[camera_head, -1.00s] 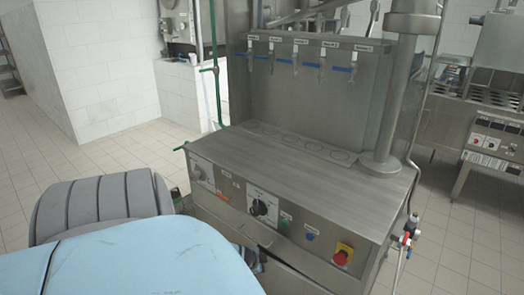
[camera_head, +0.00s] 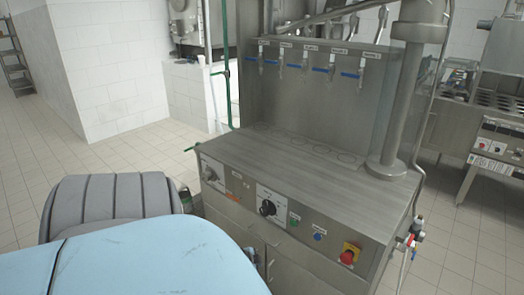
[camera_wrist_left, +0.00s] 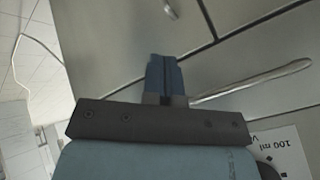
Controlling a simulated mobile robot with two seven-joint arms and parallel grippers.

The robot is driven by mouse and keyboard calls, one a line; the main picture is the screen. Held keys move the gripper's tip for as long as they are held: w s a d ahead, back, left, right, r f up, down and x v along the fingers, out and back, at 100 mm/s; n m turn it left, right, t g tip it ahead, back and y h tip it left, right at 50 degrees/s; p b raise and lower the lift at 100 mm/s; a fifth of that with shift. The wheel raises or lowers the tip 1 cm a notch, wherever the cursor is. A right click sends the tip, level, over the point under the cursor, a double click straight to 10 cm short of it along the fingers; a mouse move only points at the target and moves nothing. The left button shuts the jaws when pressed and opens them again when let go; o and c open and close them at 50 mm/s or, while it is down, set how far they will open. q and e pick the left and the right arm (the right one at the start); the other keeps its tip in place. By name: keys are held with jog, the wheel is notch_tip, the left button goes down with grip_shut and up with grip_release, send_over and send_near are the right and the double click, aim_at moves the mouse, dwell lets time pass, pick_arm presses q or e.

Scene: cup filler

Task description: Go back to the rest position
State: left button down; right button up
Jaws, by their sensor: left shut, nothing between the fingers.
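My left gripper (camera_wrist_left: 163,80) shows in the left wrist view. Its blue fingertips are together, with nothing between them. It is in front of a grey metal panel with dark seams; I cannot tell the exact distance. In the head view my light blue and grey left arm fills the lower left and the fingertips cannot be made out clearly. The steel cup filler (camera_head: 300,165) stands ahead, with several blue-levered taps above its flat top. My right gripper is in neither view.
A thin metal handle (camera_wrist_left: 255,82) lies right of the fingers in the wrist view, above a "100 ml" label (camera_wrist_left: 285,150). The filler front has knobs and a red stop button (camera_head: 347,257). A tiled wall (camera_head: 95,70) stands at left. Open floor (camera_head: 25,180) lies left of the filler.

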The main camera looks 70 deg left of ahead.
pick_arm(q)
jog(key=s+r, duration=0.3)
jog(key=r, duration=0.1)
jog(key=shift+a+p, duration=0.35)
jog(key=shift+w, duration=0.1)
